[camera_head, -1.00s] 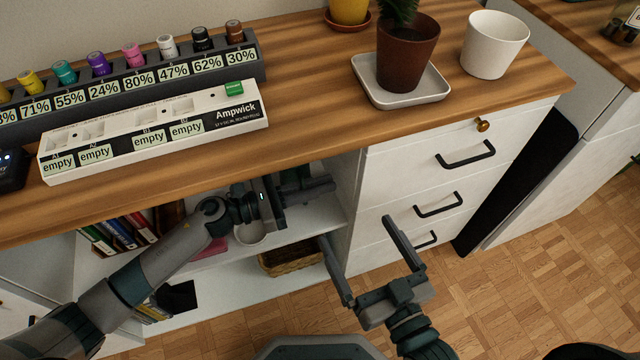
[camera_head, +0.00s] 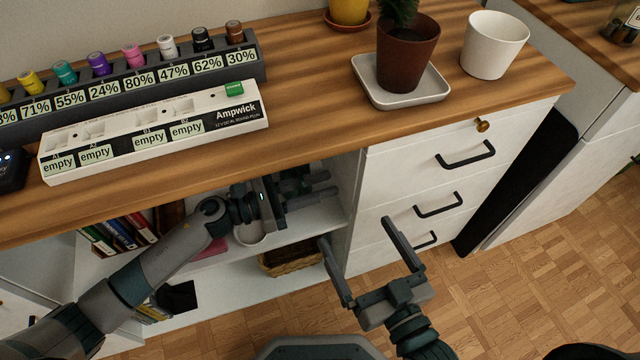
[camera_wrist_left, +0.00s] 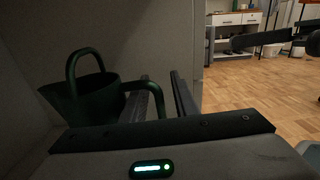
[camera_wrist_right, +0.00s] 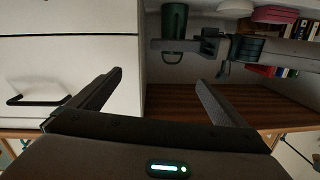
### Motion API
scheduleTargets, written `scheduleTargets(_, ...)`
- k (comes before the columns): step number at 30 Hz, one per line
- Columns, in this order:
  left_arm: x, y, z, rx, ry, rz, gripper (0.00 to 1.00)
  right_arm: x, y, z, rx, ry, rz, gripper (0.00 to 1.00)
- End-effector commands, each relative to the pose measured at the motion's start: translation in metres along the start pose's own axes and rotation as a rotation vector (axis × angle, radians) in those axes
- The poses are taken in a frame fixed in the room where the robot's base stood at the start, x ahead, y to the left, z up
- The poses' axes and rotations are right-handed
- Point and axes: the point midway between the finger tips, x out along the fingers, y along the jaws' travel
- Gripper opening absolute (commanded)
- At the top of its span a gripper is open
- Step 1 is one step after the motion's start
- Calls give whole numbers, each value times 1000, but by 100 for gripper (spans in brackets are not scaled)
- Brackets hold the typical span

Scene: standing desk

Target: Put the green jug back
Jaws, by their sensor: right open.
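The green jug (camera_wrist_left: 95,100) stands inside the shelf bay in the left wrist view, its arched handle up and a thin curved part reaching towards my fingers. The jug also shows in the right wrist view (camera_wrist_right: 174,20), partly hidden by my left arm. In the head view the jug is hidden under the desktop. My left gripper (camera_head: 325,184) is inside the bay. Its fingers (camera_wrist_left: 165,85) stand a little apart, with the curved green part showing between them. My right gripper (camera_head: 366,262) is open and empty in front of the drawers.
The wooden desktop (camera_head: 310,115) overhangs the bay, and white drawers (camera_head: 450,185) close its right side. A white bowl (camera_head: 249,233), books (camera_head: 120,232) and a basket (camera_head: 290,258) sit on the shelves. The floor to the right is clear.

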Motion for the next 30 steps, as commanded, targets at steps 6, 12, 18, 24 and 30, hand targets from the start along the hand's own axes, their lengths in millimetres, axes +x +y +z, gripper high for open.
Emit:
scheduleTargets(6,-34,0,-2,0,3,2,27,0,0,-4,-5,31,-1,97)
scheduleTargets(12,-72,0,-2,-1,3,2,27,-1,-2,-14,-8,83,-3,97)
scheduleTargets(18,-103,0,-1,1,2,1,27,-2,-8,-25,-6,136,-12,97)
scheduleTargets(24,-118,0,0,0,0,1,27,-3,-9,-30,-7,163,-13,97)
scheduleTargets(30,-120,0,0,1,0,0,27,-3,-9,-30,-8,165,-13,97)
